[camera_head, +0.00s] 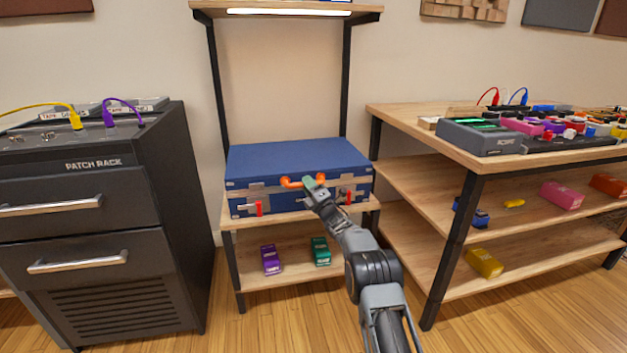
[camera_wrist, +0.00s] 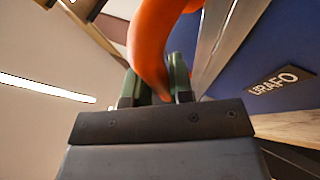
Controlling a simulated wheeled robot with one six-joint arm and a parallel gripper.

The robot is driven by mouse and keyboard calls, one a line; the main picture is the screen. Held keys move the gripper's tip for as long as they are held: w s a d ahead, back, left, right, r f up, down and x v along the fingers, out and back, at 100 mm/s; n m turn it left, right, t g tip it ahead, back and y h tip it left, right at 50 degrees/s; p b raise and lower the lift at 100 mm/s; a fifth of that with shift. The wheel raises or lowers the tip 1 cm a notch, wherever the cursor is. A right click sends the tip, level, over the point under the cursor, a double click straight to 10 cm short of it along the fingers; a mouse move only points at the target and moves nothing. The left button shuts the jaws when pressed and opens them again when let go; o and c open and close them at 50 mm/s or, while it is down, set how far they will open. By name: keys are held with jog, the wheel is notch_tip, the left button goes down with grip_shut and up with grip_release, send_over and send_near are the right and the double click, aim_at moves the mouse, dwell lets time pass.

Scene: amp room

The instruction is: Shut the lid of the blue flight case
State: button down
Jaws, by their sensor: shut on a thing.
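The blue flight case (camera_head: 290,158) sits on the middle wooden shelf in the head view. Its lid lies over the base, with metal edging along the front seam; I cannot tell if a slight gap remains there. An orange handle (camera_head: 291,182) is on the case's front, with a red latch (camera_head: 259,208) on the left and another red latch (camera_head: 349,197) on the right. My gripper (camera_head: 314,183) is shut on the orange handle. In the wrist view the handle (camera_wrist: 152,45) passes between the green fingertips (camera_wrist: 160,82). My gripper hides part of the case's front.
A black patch rack (camera_head: 180,200) stands at the left. At the right, a wooden bench (camera_head: 420,125) carries several pedals. A purple pedal (camera_head: 270,260) and a green pedal (camera_head: 320,250) lie on the shelf below the case. A lit upper shelf (camera_head: 205,8) is above.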

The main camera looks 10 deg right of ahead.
jog(key=shift+a+f, duration=0.1)
jog(key=shift+f, duration=0.45)
jog(key=c, duration=1)
grip_release()
jog(key=shift+s, duration=0.1)
jog(key=shift+c, duration=0.2)
jog(key=shift+r, duration=0.15)
jog(key=p+v, duration=0.4)
jog(key=v, duration=1)
jog(key=shift+r, duration=0.1)
